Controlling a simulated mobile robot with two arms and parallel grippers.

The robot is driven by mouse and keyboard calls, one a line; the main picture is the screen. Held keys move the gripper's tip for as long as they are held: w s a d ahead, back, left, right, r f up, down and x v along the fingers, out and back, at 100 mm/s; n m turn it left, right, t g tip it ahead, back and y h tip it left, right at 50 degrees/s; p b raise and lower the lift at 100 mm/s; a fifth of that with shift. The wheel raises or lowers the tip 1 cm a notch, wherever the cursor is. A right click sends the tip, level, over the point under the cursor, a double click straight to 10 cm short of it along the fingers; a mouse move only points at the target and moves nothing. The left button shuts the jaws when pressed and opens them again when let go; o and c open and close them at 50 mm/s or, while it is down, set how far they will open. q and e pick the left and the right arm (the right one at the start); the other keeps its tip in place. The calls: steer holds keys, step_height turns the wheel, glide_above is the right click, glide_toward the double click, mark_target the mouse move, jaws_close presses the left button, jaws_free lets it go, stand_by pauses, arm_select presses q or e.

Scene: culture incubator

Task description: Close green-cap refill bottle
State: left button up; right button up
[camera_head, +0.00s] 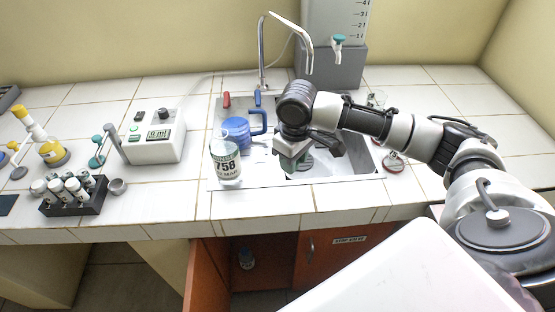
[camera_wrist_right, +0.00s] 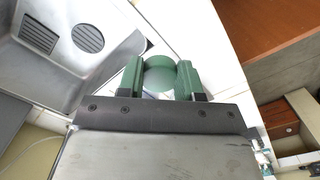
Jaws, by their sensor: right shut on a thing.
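My left gripper is not in view.
The sink (camera_head: 340,165) has a tall curved faucet (camera_head: 262,55) behind it. A blue jug (camera_head: 237,130) stands close behind the bottle. A tube rack (camera_head: 75,205) and a white device (camera_head: 155,140) are to the left. Counter room is free between device and bottle.

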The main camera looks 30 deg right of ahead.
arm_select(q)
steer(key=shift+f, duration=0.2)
arm_select(e)
steer(key=shift+s+d+r, duration=0.3)
steer(key=shift+s+r, duration=0.15)
steer(key=shift+s, duration=0.25)
steer(key=shift+s+d+r, duration=0.3)
steer(key=shift+s+r, duration=0.15)
steer(key=shift+s, duration=0.2)
steer(key=shift+s+d+r, duration=0.3)
steer(key=shift+s+r, duration=0.15)
steer(key=shift+s, duration=0.25)
